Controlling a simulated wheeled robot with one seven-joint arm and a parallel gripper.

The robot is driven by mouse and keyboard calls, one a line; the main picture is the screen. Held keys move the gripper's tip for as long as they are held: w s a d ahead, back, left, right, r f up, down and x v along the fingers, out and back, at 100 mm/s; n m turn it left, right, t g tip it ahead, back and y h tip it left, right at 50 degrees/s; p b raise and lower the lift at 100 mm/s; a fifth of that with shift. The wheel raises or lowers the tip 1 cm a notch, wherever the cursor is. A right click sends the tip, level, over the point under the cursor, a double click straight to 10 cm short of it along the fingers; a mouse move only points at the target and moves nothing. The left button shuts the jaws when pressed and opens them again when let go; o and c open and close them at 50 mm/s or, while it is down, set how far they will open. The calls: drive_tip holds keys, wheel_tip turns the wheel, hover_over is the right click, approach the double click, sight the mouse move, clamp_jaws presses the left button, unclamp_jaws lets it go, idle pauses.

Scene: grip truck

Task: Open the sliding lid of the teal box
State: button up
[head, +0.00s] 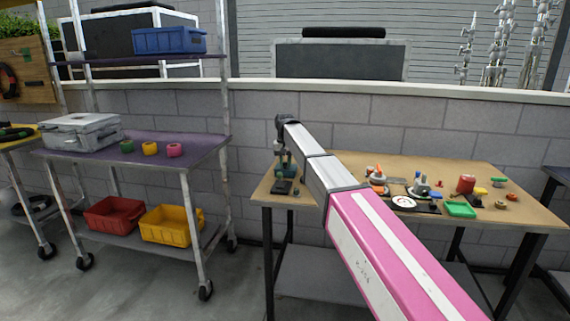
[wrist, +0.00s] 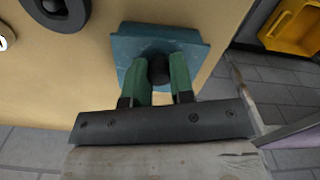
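The teal box (wrist: 198,50) sits near the edge of the wooden table, low and square in the wrist view. A dark round knob (wrist: 158,70) stands on its lid. My gripper (wrist: 160,75) has its two green fingers on either side of the knob, and the knob fills the narrow gap between them. The lid looks closed, with no opening in sight. The near part of the box is hidden behind my fingers and the gripper body. In the head view my gripper (head: 285,163) is at the table's left end, and the box there is small and mostly hidden.
A black object (wrist: 55,12) lies close to the box on the wooden table (head: 465,170). Several tools and a green tray (head: 460,210) lie farther right. A cart (head: 190,150) with a red bin (head: 112,214) and a yellow bin (head: 168,228) stands left, across a floor gap.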

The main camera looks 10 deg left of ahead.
clamp_jaws()
drive_tip(key=w, duration=0.7)
drive_tip(key=shift+w, duration=0.4)
drive_tip(key=shift+s, duration=0.1)
drive_tip(key=o, duration=0.6)
unclamp_jaws()
drive_tip(key=shift+r, duration=5.45)
